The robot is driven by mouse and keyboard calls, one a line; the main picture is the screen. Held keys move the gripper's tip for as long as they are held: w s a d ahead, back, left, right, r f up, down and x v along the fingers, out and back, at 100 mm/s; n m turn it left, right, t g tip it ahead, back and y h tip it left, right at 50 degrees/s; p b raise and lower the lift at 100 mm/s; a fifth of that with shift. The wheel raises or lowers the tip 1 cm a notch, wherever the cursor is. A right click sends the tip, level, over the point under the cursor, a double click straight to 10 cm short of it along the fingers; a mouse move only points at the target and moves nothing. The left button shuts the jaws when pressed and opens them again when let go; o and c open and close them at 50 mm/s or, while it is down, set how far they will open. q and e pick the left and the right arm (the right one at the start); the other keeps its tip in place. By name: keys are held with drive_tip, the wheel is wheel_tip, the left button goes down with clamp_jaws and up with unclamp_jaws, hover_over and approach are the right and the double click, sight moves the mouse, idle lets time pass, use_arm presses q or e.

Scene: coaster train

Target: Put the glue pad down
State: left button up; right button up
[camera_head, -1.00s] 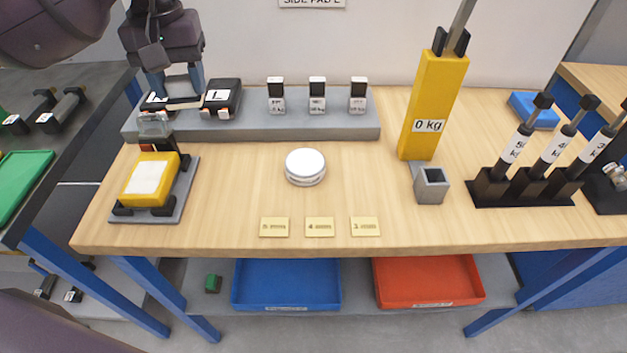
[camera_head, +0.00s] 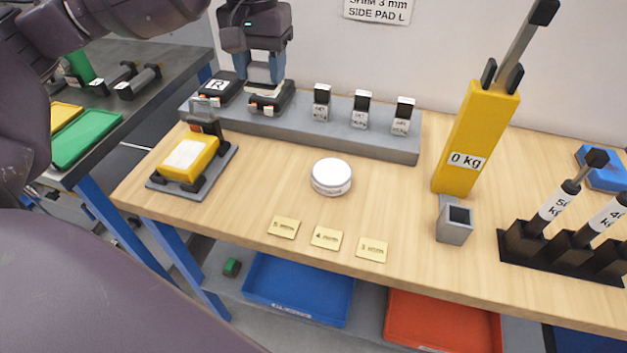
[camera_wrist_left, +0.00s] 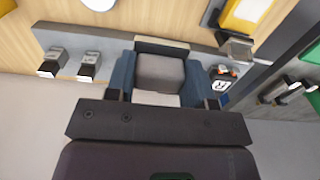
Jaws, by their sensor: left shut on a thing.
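My left gripper (camera_head: 264,86) is at the left part of the grey rack (camera_head: 350,143), fingers pointing down. It is shut on what I take to be the glue pad (camera_head: 263,90), a pale piece between the fingertips. The pad's pale face (camera_wrist_left: 156,99) shows in the left wrist view, beside a dark grey block (camera_wrist_left: 160,72) between the fingers. A black block (camera_head: 283,100) is right under the fingertips. Whether pad and block touch is hidden. A black block marked R (camera_head: 217,86) stands just left of the gripper. My right gripper is not in view.
Several small labelled blocks (camera_head: 360,110) stand along the rack. A yellow block (camera_head: 188,158) sits in a fixture at front left. A white round tin (camera_head: 331,177) and a yellow 0 kg column (camera_head: 474,138) stand further right. The tabletop between them is clear.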

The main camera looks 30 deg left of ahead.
use_arm(q)
drive_tip(key=b, duration=0.1)
hover_over(274, 172)
wheel_tip(274, 172, down, 15)
drive_tip(key=shift+f, duration=0.15)
wheel_tip(274, 172, down, 4)
drive_tip(key=shift+f+b, duration=0.1)
drive_tip(key=shift+b, duration=0.2)
drive_tip(key=shift+f, duration=0.15)
drive_tip(key=shift+f, duration=0.1)
drive_tip(key=o, duration=0.8)
drive_tip(key=shift+o, duration=0.6)
